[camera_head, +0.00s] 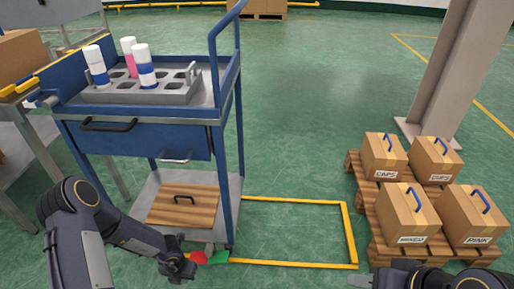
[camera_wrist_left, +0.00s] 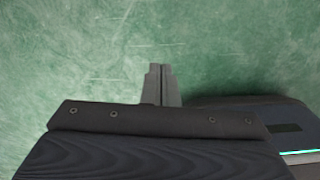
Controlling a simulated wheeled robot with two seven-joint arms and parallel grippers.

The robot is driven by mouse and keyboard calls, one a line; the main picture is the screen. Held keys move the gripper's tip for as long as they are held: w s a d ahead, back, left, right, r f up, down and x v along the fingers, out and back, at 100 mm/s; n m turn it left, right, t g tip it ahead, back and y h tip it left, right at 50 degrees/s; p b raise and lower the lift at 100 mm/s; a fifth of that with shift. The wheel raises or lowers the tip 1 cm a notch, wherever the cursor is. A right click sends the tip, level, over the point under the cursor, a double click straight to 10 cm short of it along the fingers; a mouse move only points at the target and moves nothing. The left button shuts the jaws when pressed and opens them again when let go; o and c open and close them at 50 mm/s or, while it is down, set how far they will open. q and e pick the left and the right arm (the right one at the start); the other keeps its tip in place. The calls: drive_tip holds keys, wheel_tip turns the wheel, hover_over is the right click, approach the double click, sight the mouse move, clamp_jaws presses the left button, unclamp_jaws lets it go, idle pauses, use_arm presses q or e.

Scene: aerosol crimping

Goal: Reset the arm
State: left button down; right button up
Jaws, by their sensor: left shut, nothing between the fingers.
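My left arm comes in from the left in the head view and hangs low in front of the blue cart. My left gripper (camera_head: 184,272) is above the green floor, just left of a red piece near the cart's foot. In the left wrist view its two fingers (camera_wrist_left: 160,70) are together with nothing between them, over bare floor. My right gripper (camera_head: 360,281) shows only in part at the bottom edge of the head view, right of centre. Its fingers are too cut off to tell if they are open.
The blue cart (camera_head: 140,142) carries a grey holed tray (camera_head: 130,97) with several cans, and a wooden board (camera_head: 182,206) below. Red (camera_head: 198,257) and green (camera_head: 220,257) pieces sit by its foot. Labelled cartons (camera_head: 408,212) stand on a pallet at right. The middle floor is clear.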

use_arm(q)
drive_tip(key=w+d+r+m+t+h, duration=0.1)
drive_tip(key=w+r+m+t, duration=0.3)
drive_tip(key=r, duration=0.7)
drive_tip(key=w+r+m+t+h, duration=0.15)
drive_tip(key=w+r+m, duration=0.4)
drive_tip(key=r, duration=0.55)
drive_tip(key=s+d+r+m+h, duration=0.2)
drive_tip(key=s+d+r+m, duration=0.1)
drive_tip(key=s+r+m, duration=0.5)
drive_tip(key=s+d+r+m+h, duration=0.1)
drive_tip(key=s+d+r+m, duration=0.1)
drive_tip(key=s+r+m, duration=0.65)
drive_tip(key=s+a+r+m+y, duration=0.1)
drive_tip(key=s+r+m+y, duration=0.1)
drive_tip(key=s+m, duration=0.7)
wheel_tip(320, 180, up, 33)
drive_tip(key=s+n+p, duration=0.1)
drive_tip(key=n+p, duration=0.1)
drive_tip(key=p, duration=3.1)
drive_tip(key=shift+s+a, duration=0.3)
drive_tip(key=shift+s, duration=0.1)
